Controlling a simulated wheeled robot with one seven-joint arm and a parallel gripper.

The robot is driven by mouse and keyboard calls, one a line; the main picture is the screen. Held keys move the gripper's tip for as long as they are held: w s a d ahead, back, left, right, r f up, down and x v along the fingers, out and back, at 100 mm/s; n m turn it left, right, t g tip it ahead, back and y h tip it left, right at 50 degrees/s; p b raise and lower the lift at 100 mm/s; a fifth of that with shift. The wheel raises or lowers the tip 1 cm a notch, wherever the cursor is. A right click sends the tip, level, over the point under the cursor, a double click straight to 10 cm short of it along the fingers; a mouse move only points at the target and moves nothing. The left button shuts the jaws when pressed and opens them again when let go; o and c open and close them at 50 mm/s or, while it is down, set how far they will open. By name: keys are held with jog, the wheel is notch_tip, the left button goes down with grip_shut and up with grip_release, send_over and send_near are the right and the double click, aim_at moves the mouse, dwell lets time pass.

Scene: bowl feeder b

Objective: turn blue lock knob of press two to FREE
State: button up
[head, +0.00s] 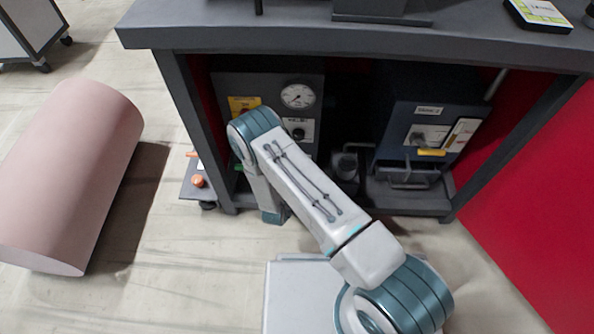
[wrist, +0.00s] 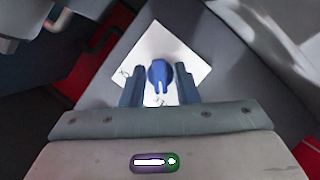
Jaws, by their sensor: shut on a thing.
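In the wrist view, the blue lock knob (wrist: 158,73) sits on a white square plate (wrist: 153,42), which looks turned like a diamond on a grey panel. My gripper (wrist: 160,84) is shut on the knob, one finger on each side of it. The knob's narrow pointer part faces down in the picture, between the fingers. Small dark marks show at the plate's left and lower edges, too small to read. In the head view, the knob and my gripper cannot be made out; my arm covers part of the left machine.
In the head view, a dark bench (head: 365,42) stands over a machine with a round gauge (head: 298,95) and a blue-grey machine (head: 398,126) with a yellow handle. A red wall (head: 545,190) is at the right. A pink cylinder (head: 65,175) lies on the floor at left.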

jog(key=shift+s+f, duration=0.1)
dwell(0.5)
jog(key=o, duration=0.6)
jog(key=shift+o, duration=0.2)
jog(key=shift+s, duration=0.1)
jog(key=p+v, duration=0.4)
jog(key=v, duration=0.9)
jog(key=shift+s+a+p, duration=0.15)
jog(key=shift+s+p, duration=0.05)
jog(key=shift+p, duration=0.1)
